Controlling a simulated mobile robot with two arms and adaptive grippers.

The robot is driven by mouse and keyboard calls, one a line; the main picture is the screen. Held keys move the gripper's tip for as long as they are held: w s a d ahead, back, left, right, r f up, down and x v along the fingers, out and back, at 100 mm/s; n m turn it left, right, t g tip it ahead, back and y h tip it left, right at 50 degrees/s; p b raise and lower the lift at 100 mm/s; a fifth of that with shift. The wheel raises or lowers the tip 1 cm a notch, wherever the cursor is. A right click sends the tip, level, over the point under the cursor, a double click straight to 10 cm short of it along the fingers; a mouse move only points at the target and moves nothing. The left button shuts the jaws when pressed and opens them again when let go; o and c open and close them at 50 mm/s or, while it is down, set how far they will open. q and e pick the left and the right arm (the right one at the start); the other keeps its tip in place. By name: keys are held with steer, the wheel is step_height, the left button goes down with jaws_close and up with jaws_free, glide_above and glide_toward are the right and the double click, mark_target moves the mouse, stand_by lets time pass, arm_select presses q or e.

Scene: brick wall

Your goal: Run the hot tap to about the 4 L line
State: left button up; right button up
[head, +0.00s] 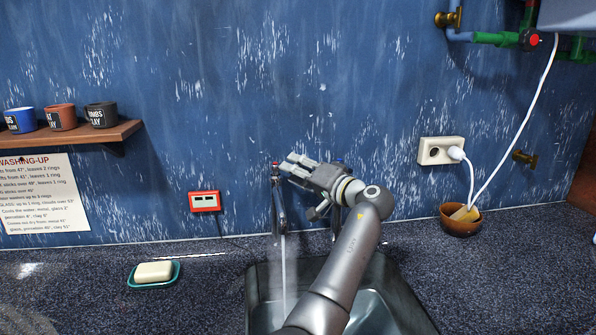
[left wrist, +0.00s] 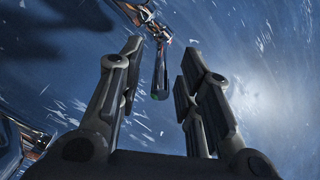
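The tap with a red mark on top (head: 275,190) stands at the back of the sink. A pale stream of water (head: 284,265) runs from it into the dark sink (head: 410,300). Water shows in the sink, but I cannot make out any level line. My left gripper (head: 290,166) is just right of the tap's top, its arm crossing over the sink. In the left wrist view its fingers (left wrist: 160,62) are apart with nothing held, and metal tap parts (left wrist: 152,22) show beyond them. A second tap (head: 335,218) is partly hidden behind my arm. My right gripper is out of view.
A red display box (head: 204,201) is on the wall, its reading too small. Soap (head: 154,271) lies in a green dish left of the sink. A bowl (head: 461,221) and a cabled socket (head: 440,151) are at right. Mugs stand on a shelf (head: 90,136).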

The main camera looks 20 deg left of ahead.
arm_select(q)
steer(key=v, duration=0.7)
steer(key=shift+d, duration=0.3)
steer(key=shift+s, duration=0.15)
stand_by(6.8)
